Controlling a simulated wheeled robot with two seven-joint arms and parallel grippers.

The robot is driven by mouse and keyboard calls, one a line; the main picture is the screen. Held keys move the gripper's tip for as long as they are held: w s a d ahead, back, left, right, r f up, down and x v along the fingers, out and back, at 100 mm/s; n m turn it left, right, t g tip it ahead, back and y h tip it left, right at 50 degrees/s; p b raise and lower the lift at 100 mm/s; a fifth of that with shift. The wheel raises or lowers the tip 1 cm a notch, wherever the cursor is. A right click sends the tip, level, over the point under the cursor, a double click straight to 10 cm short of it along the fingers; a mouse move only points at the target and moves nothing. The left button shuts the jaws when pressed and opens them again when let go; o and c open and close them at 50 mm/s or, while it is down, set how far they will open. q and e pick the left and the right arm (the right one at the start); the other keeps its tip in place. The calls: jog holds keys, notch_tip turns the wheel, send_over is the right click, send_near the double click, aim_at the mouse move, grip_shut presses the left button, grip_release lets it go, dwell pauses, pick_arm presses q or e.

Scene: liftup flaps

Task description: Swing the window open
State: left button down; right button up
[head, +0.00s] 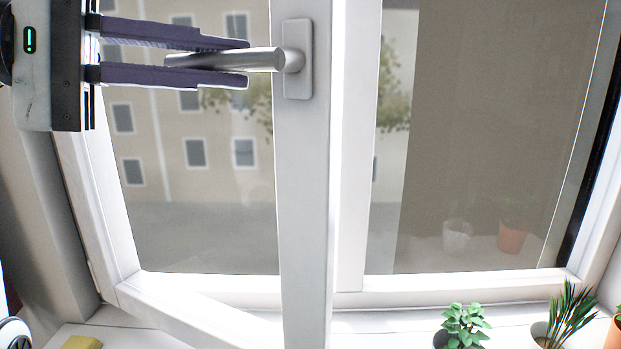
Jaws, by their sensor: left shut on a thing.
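The window has a left sash (303,190) with a white frame and a grey lever handle (297,60) on its right stile. The handle lever lies horizontal, pointing left. The left sash stands ajar, its handle side swung in toward me and its bottom rail (180,318) slanting away from the sill frame. My left gripper (245,62) comes in from the upper left, its two dark fingers shut above and below the lever. The right pane (480,150) sits in its frame. My right gripper is not in view.
A green potted plant (464,325) and a spiky plant (568,312) stand on the white sill at the lower right, with an orange pot (614,333) at the edge. A yellow object (82,342) lies at the lower left. The sill between is clear.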

pick_arm(q)
jog(key=shift+a, duration=0.1)
jog(key=shift+s+a+m+g+h, duration=0.1)
jog(key=shift+s+a+m+g, duration=0.2)
jog(key=shift+s+a, duration=0.4)
jog(key=shift+s+a+m+g+h, duration=0.1)
jog(key=shift+s+a+m+g, duration=0.25)
jog(key=shift+s, duration=0.6)
jog(key=shift+s+a+m+g+h, duration=0.15)
jog(key=shift+s+a+g, duration=0.2)
jog(key=shift+s+a, duration=0.4)
jog(key=shift+s+d, duration=0.1)
jog(key=s+a+m+g, duration=0.1)
jog(key=s+a+g, duration=0.1)
jog(key=s+a, duration=0.2)
jog(key=shift+s+m, duration=0.25)
jog(key=shift+m, duration=0.05)
jog(key=s+a+m+g, duration=0.1)
jog(key=s+a+g, duration=0.1)
jog(key=s+a, duration=0.2)
jog(key=shift+a+m+g, duration=0.3)
jog(key=shift+a+g, duration=0.1)
